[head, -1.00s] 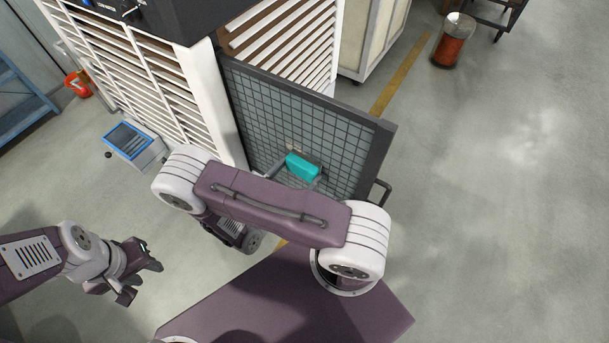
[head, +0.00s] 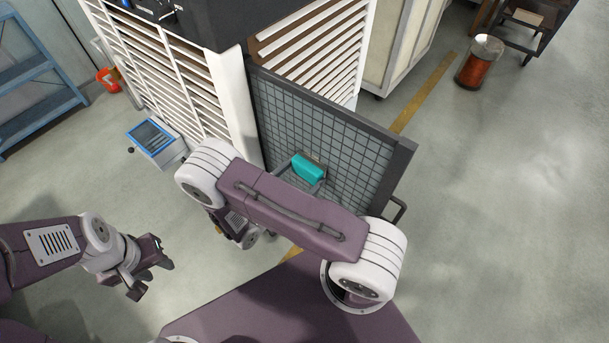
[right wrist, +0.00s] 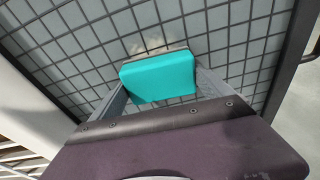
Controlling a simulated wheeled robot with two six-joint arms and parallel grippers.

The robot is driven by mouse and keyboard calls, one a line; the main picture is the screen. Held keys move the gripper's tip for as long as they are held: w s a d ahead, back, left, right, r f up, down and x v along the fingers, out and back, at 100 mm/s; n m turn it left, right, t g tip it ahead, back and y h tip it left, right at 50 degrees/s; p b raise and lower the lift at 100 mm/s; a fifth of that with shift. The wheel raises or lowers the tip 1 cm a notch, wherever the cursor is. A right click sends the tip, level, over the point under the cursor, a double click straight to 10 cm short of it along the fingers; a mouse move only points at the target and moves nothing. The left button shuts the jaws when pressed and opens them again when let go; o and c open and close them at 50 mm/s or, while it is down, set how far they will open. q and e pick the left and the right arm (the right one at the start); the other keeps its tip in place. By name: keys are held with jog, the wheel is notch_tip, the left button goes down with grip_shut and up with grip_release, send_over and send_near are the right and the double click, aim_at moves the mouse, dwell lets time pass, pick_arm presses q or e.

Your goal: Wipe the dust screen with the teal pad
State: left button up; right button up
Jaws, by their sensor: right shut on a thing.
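The dust screen (head: 352,148) is a dark-framed grid panel standing beside the louvred cabinet; its mesh fills the right wrist view (right wrist: 232,32). The teal pad (head: 308,168) is held up at the lower middle of the screen. In the right wrist view the teal pad (right wrist: 160,76) sits between the fingers of my right gripper (right wrist: 160,88), which is shut on it. A pale dusty patch shows on the mesh just behind the pad; I cannot tell whether the pad touches it. My left gripper (head: 152,270) hangs over the floor at the left, empty, its fingers apart.
The white louvred cabinet (head: 165,75) stands left of the screen. A small grey box with a blue-edged panel (head: 153,137) is at its base. A handle (head: 400,209) juts from the screen's right edge. Floor at right is clear.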

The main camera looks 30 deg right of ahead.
jog(key=shift+r+p, duration=0.3)
jog(key=shift+r, duration=0.45)
jog(key=shift+s, duration=0.1)
jog(key=shift+s+d, duration=0.3)
jog(key=shift+s, duration=0.4)
jog(key=shift+s+d+f+p, duration=0.15)
jog(key=shift+s+d, duration=0.3)
jog(key=shift+s, duration=0.6)
jog(key=shift+s+d+r+p, duration=0.15)
jog(key=shift+s+d, duration=0.25)
jog(key=shift+s, duration=0.65)
jog(key=shift+s+d+f, duration=0.1)
jog(key=shift+s+d, duration=0.2)
jog(key=shift+s, duration=0.35)
jog(key=shift+s+d, duration=0.3)
jog(key=shift+s, duration=0.35)
jog(key=shift+s+a, duration=0.1)
jog(key=shift+a, duration=0.25)
jog(key=shift+f+p+v, duration=0.15)
jog(key=shift+f+v, duration=0.05)
jog(key=shift+v, duration=1.05)
jog(key=shift+f+p+v, duration=0.15)
jog(key=shift+v, duration=1.1)
